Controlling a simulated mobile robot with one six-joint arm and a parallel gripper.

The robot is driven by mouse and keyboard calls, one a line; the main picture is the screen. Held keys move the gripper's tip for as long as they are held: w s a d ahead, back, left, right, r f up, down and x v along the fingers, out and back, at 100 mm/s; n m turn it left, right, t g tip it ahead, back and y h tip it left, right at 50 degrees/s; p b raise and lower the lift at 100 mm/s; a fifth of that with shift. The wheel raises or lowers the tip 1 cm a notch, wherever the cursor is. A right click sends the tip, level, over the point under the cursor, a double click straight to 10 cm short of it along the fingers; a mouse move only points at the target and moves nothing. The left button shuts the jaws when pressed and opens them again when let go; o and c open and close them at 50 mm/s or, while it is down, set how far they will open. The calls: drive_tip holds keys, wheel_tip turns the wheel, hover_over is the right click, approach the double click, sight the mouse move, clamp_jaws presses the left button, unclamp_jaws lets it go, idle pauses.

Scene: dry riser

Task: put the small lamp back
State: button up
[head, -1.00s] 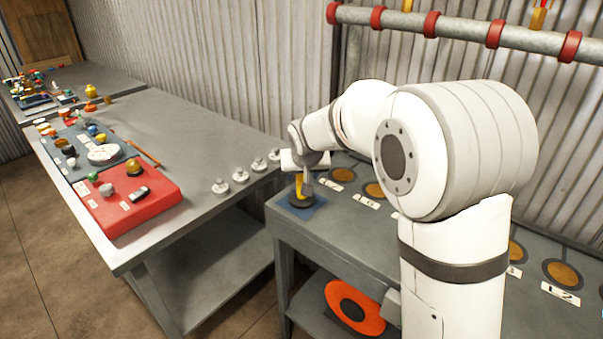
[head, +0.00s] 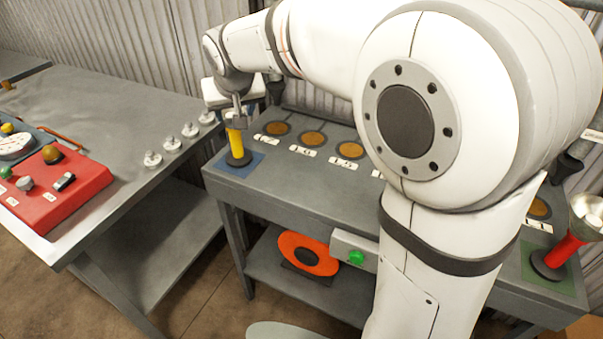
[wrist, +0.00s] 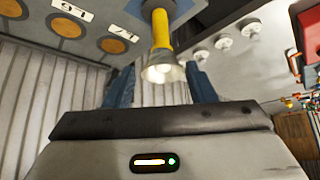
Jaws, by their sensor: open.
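The small lamp (head: 236,146) has a yellow handle and a dark round base. It stands upright on a blue square (head: 258,160) at the left end of the grey bench. My gripper (head: 237,112) is at its top and hides the lamp's head in the head view. In the wrist view the lamp (wrist: 161,35) shows its pale flared head toward me. The blue fingers of my gripper (wrist: 160,78) are open, one on each side of the lamp, with gaps visible. A larger red lamp (head: 566,250) stands on a green square (head: 570,288) at the right end.
The bench has several round brown discs (head: 312,138) with number labels. A table (head: 110,110) on the left holds a red box (head: 75,195) and several pale knobs (head: 171,144). An orange ring (head: 308,240) and a green button (head: 356,257) are below the bench top.

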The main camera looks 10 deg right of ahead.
drive_tip(key=s+d+f+g, duration=0.1)
drive_tip(key=s+d+f, duration=0.2)
drive_tip(key=s, duration=0.6)
drive_tip(key=s+d+f+m+g, duration=0.1)
drive_tip(key=s+d+f+g, duration=0.1)
drive_tip(key=s+d, duration=0.6)
drive_tip(key=s+d+f+g+h, duration=0.1)
drive_tip(key=s+d+f, duration=0.4)
drive_tip(key=s, duration=0.4)
drive_tip(key=shift+s+d+m+g, duration=0.2)
drive_tip(key=shift+s+m+g, duration=0.1)
drive_tip(key=shift+s, duration=0.1)
drive_tip(key=shift+r, duration=0.1)
wheel_tip(320, 180, up, 5)
drive_tip(key=p, duration=0.5)
drive_tip(key=shift+s+r, duration=0.15)
